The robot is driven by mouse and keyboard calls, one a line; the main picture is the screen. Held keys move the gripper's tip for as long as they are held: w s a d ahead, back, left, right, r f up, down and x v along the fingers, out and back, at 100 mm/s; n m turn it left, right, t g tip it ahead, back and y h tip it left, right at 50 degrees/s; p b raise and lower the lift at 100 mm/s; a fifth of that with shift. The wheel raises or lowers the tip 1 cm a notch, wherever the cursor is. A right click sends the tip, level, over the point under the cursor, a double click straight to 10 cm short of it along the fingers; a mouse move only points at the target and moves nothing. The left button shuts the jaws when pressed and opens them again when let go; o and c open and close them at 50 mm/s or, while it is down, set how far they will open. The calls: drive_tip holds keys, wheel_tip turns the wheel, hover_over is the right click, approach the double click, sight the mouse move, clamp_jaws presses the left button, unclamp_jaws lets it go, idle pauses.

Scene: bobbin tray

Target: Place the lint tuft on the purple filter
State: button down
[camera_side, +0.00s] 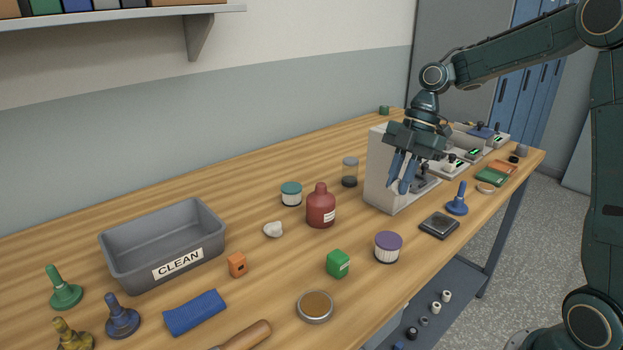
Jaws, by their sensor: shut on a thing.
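A small whitish lump (273,230) that looks like a lint tuft lies on the wooden table, left of a dark red bottle. The purple filter (387,247) is a short round jar shape with a purple top and a pale label. It stands upright near the table's front edge, and I see nothing on its top. My gripper (404,190) points down beside the beige machine, above and behind the purple filter and well apart from the whitish lump. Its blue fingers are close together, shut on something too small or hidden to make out.
The dark red bottle (321,207) stands between the whitish lump and my gripper. The beige machine (380,170) rises close behind my gripper. A grey CLEAN bin (119,267) stands at left.

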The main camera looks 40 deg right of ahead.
hover_over(386, 241)
drive_tip(key=d, duration=0.2)
drive_tip(key=f, duration=0.7)
drive_tip(key=shift+a+f, duration=0.2)
drive_tip(key=shift+a, duration=0.05)
drive_tip(key=shift+f, duration=0.15)
drive_tip(key=shift+f, duration=2)
drive_tip(key=shift+f, duration=0.1)
drive_tip(key=c, duration=1.4)
unclamp_jaws()
drive_tip(key=shift+o, duration=0.2)
drive_tip(key=v, duration=1.2)
